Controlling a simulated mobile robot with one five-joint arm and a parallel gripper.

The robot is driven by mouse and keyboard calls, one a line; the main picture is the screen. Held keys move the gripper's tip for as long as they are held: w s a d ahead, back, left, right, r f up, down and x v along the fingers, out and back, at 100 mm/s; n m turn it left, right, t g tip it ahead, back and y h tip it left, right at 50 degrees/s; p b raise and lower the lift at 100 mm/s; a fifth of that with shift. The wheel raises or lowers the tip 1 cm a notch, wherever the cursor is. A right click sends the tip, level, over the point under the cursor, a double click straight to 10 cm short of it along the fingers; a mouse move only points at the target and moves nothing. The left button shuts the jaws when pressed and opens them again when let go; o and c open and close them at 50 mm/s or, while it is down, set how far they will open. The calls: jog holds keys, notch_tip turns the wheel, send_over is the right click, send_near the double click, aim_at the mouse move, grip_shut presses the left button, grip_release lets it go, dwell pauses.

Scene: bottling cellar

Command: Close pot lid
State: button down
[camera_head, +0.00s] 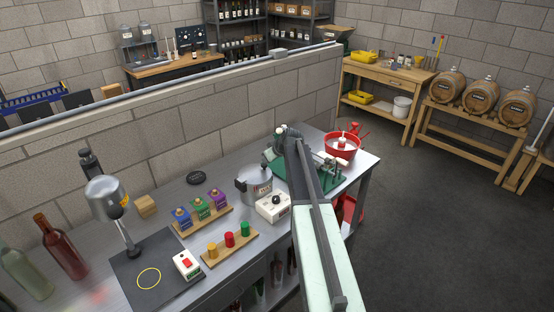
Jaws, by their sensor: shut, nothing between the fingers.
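A silver pot (256,188) with a dark handle stands on the steel bench, left of my arm. Its top looks grey, and I cannot tell how its lid sits.
A white box with a black knob (273,207) stands just in front of the pot. A green tray (322,184) lies partly behind my arm, with a red bowl (342,147) beyond. Colored blocks, pegs and bottles stand left. A low block wall (190,125) backs the bench.

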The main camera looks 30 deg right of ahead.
jog(key=shift+s+a+f, duration=0.2)
jog(key=shift+a, duration=0.05)
jog(key=shift+d+f+b, duration=0.1)
jog(key=shift+f+b, duration=0.05)
jog(key=shift+b, duration=0.15)
jog(key=shift+s, duration=0.15)
jog(key=shift+r+p, duration=0.45)
jog(key=shift+p, duration=0.05)
jog(key=w+r+p+v, duration=0.1)
jog(key=w+p+v, duration=0.1)
jog(key=p+v, duration=0.8)
jog(key=v, duration=0.2)
jog(key=shift+d+r, duration=0.25)
jog(key=shift+r, duration=0.15)
